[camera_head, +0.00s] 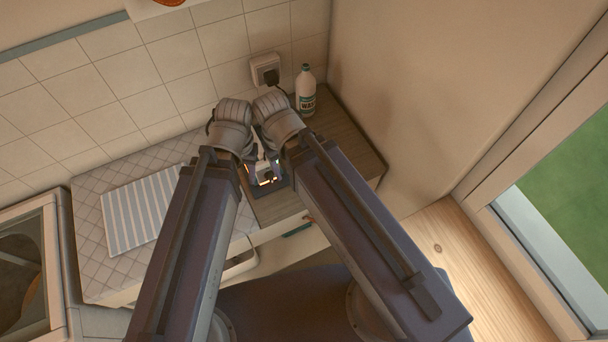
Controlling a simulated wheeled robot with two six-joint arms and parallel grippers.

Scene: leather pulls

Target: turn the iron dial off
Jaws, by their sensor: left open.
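Both of my arms reach forward and meet over the wooden counter (345,136). My left gripper (264,179) is open, just past the wrists, low over the counter; its fingers are small and partly covered. My right gripper is crowded into the same spot behind its own wrist, and its jaws cannot be made out. I cannot pick out the iron or its dial; my arms and wrists cover that area. A black plug with a dark cord sits in the wall socket (265,69), and the cord runs down behind my right wrist.
A white bottle (306,91) with a label stands on the counter, right of my right wrist. A blue-and-white striped cloth (138,210) lies on a quilted pad (91,236) at left. Tiled wall is behind; a window (560,200) is at right.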

